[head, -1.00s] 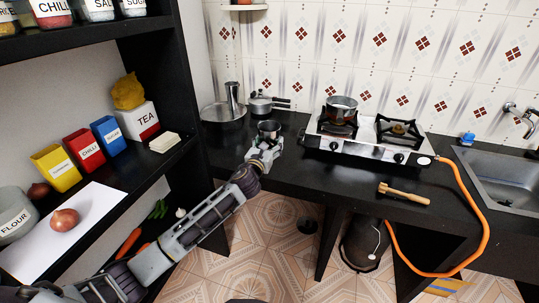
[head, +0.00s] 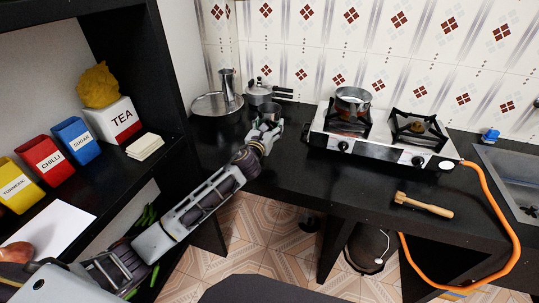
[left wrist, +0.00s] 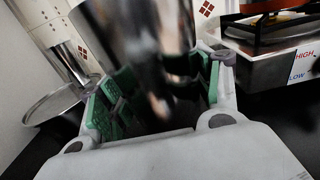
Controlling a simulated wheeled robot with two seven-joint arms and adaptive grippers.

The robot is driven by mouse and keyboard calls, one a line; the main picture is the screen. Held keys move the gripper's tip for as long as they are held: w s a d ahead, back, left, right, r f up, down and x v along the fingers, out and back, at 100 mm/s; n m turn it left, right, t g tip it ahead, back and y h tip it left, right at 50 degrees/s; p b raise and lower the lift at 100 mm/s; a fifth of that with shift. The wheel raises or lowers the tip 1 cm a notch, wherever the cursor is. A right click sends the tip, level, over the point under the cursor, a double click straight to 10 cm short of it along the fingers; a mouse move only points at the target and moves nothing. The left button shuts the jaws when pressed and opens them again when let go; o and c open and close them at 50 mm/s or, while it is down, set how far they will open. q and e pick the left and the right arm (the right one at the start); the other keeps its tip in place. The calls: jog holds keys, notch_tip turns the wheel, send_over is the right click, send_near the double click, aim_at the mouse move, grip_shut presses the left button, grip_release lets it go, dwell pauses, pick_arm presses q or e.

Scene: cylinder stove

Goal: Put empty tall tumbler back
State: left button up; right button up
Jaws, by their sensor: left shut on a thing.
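My left gripper (head: 264,133) is shut on a steel tumbler (head: 271,113) over the back left of the black counter. In the left wrist view the blurred tumbler (left wrist: 130,35) stands between the green pads of the gripper (left wrist: 150,100); its lower part is partly hidden. Another tall steel vessel (head: 228,84) stands on a round steel plate (head: 212,108) left of my gripper. These also show at the left of the left wrist view, the vessel (left wrist: 68,62) and the plate (left wrist: 45,105). My right gripper is not in view.
A lidded steel cooker (head: 260,93) stands just behind my gripper. A gas stove (head: 370,150) with a pot (head: 352,99) is to the right. The shelf (head: 165,165) rises at the left. The counter's front middle is clear.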

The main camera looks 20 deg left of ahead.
pick_arm(q)
jog(key=shift+r, duration=0.1)
dwell(0.3)
notch_tip(320, 180, down, 6)
jog(key=shift+r+b, duration=0.15)
jog(key=shift+b, duration=0.75)
jog(key=shift+f, duration=0.35)
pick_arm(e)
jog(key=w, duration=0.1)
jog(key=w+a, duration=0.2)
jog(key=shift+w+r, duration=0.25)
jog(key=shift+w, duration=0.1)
